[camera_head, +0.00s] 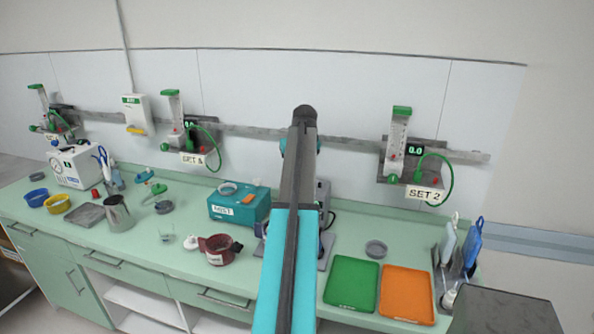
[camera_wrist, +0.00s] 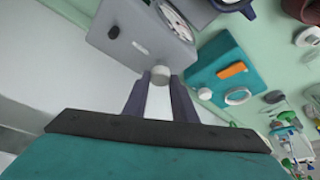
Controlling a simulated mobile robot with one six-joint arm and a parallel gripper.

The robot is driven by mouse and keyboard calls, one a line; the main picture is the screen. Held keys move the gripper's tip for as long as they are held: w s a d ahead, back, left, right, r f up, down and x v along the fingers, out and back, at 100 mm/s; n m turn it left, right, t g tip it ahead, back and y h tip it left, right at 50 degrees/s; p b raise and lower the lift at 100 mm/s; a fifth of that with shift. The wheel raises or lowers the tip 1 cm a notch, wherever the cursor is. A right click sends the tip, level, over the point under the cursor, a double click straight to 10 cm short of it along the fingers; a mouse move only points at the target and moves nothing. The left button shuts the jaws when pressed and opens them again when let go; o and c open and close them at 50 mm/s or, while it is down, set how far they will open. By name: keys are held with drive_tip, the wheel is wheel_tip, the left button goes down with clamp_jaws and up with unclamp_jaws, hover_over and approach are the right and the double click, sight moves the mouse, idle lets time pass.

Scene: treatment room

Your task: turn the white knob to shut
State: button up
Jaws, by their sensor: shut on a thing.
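The white knob (camera_wrist: 160,72) sits on the lower edge of a grey box-shaped device (camera_wrist: 128,42) in the wrist view. My gripper (camera_wrist: 160,82) has its two dark fingertips on either side of the knob and is shut on it. The device also carries a black knob (camera_wrist: 112,31), a pale slot and a round dial (camera_wrist: 174,18). In the head view my arm hides most of the grey device (camera_head: 324,192), and the white knob and my fingertips are out of sight. The knob's turned position cannot be read.
A teal box (camera_head: 240,207) with an orange tab stands left of the device.

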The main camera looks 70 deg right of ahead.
drive_tip(key=shift+s+f+n+y, duration=0.15)
drive_tip(key=shift+n+y, duration=0.25)
drive_tip(key=shift+n, duration=0.8)
drive_tip(key=shift+a+t, duration=0.1)
drive_tip(key=shift+t, duration=0.2)
drive_tip(key=o, duration=1)
drive_tip(key=shift+s+r, duration=0.1)
drive_tip(key=shift+r, duration=0.35)
drive_tip(key=b+v, duration=0.3)
drive_tip(key=v, duration=1)
drive_tip(key=shift+b, duration=0.3)
